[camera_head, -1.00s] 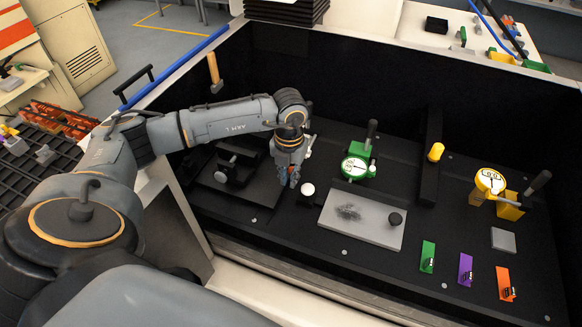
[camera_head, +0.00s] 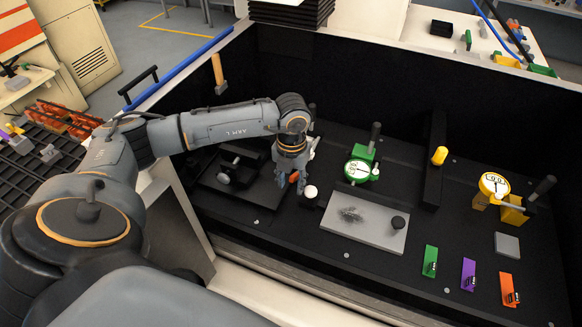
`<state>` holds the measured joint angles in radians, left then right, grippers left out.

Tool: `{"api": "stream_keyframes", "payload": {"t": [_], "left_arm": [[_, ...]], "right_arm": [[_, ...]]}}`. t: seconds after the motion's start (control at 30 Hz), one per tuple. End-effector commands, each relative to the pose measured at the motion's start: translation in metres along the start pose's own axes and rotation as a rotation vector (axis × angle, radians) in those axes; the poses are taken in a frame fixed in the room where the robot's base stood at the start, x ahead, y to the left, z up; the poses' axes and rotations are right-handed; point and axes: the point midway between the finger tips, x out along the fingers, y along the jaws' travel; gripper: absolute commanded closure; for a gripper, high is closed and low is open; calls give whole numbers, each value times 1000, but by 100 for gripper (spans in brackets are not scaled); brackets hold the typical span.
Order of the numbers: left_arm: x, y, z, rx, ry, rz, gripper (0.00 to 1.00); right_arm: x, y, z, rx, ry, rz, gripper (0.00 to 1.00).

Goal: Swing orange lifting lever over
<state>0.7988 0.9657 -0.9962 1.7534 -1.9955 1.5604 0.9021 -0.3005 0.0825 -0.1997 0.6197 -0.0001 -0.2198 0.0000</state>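My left gripper (camera_head: 291,185) points down at the left-middle of the black work surface. Its two fingers stand apart, so it looks open. A small orange piece (camera_head: 294,178) shows between the fingers, probably the orange lifting lever; the gripper hides most of it, and I cannot tell whether it touches a finger. A white round knob (camera_head: 311,191) on a dark base sits just right of the fingertips. My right gripper is not in view.
A grey plate (camera_head: 340,231) with a black knob lies right of the gripper. A green dial gauge (camera_head: 357,170) stands behind it, and a yellow gauge (camera_head: 493,184) stands far right. Green (camera_head: 430,261), purple (camera_head: 468,273) and orange (camera_head: 509,290) tags lie at front right. Dark walls enclose the surface.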

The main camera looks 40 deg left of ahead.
Motion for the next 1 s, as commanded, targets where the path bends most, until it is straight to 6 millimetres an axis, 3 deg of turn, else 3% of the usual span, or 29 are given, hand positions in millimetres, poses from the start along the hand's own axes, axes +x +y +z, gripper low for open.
{"api": "stream_keyframes", "payload": {"t": [0.43, 0.83, 1.0], "left_arm": [[-49, 1, 1, -1, -3, 0, 62], [-53, 1, 0, -1, -1, 0, 62], [-70, 1, 1, -2, -4, -1, 62]], "right_arm": [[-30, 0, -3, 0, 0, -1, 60], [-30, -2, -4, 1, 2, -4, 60], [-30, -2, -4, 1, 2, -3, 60]]}}
